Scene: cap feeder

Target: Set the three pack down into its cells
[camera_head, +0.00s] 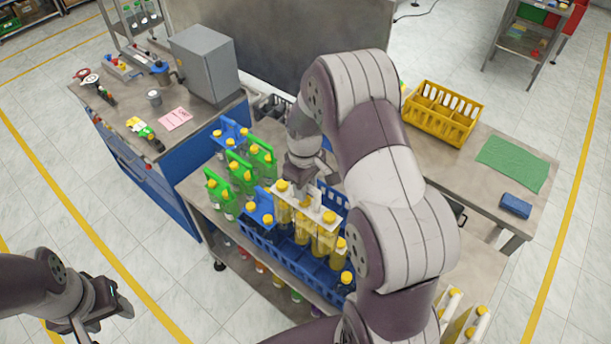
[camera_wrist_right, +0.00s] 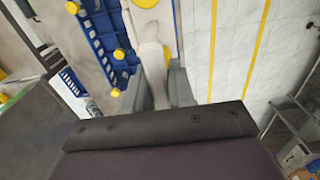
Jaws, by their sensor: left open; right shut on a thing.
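The three pack (camera_head: 322,240), yellow bottles with yellow caps under a white carrier top, is upright over the blue crate (camera_head: 262,250) in the head view. My right gripper (camera_head: 307,193) is shut on its carrier top from above. The wrist view shows the white carrier (camera_wrist_right: 150,50) between the fingers (camera_wrist_right: 158,92), beside the crate (camera_wrist_right: 98,22). Yellow-capped bottles (camera_head: 340,254) stand at the crate's right end. Whether the pack's bottoms touch the cell floors is hidden. My left gripper (camera_head: 103,318) is open and empty at the lower left, away from the table.
Green bottle packs (camera_head: 242,172) stand left of the crate, and a blue carrier (camera_head: 262,208) is close by the held pack. More white-topped packs (camera_head: 466,322) show at lower right.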

